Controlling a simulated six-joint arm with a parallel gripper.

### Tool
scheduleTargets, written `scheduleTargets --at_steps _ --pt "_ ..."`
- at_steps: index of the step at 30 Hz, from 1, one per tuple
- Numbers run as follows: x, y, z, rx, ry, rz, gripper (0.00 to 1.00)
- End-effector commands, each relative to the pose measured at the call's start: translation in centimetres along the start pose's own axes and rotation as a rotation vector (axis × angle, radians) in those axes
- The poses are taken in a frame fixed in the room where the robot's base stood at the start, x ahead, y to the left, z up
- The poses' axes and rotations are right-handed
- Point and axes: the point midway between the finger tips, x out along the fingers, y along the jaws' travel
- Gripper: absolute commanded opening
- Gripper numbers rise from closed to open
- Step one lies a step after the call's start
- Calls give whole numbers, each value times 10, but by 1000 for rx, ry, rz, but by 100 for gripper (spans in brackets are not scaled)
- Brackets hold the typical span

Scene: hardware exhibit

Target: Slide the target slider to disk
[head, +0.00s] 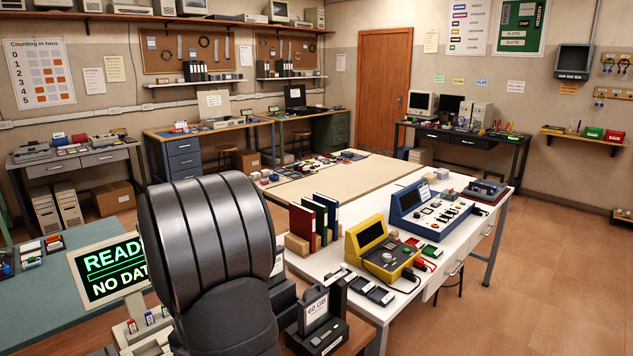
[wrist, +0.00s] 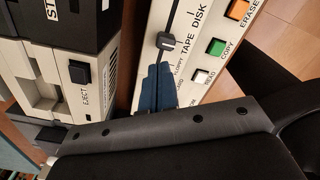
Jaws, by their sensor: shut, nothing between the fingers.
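The slider's black knob (wrist: 166,41) sits on a narrow dark slot in a cream panel (wrist: 140,50) in the wrist view. The labels FLOPPY, TAPE and DISK run along the slot, and the knob is beside TAPE; DISK (wrist: 200,22) is farther up the picture. My gripper (wrist: 160,68) shows as blue fingers, shut and empty, just below the knob on its FLOPPY side. I cannot tell whether the fingertips touch the knob. In the head view my dark arm fills the lower left and hides my gripper; I cannot make out the slider there.
Orange ERASE, green COPY (wrist: 215,47) and white READ (wrist: 201,76) buttons line the panel's right side. A drive unit with an EJECT button (wrist: 79,72) stands close on the left. In the head view a monitor (head: 108,272) and a 60 GB cartridge (head: 317,308) flank my arm.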

Motion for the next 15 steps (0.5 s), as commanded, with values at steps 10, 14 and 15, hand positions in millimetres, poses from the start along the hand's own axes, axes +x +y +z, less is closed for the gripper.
scheduleTargets --at_steps 10,14,15 --pt "9 0 0 0 1 -2 0" --pt "12 0 0 0 1 -1 0" --pt "13 0 0 0 0 0 0"
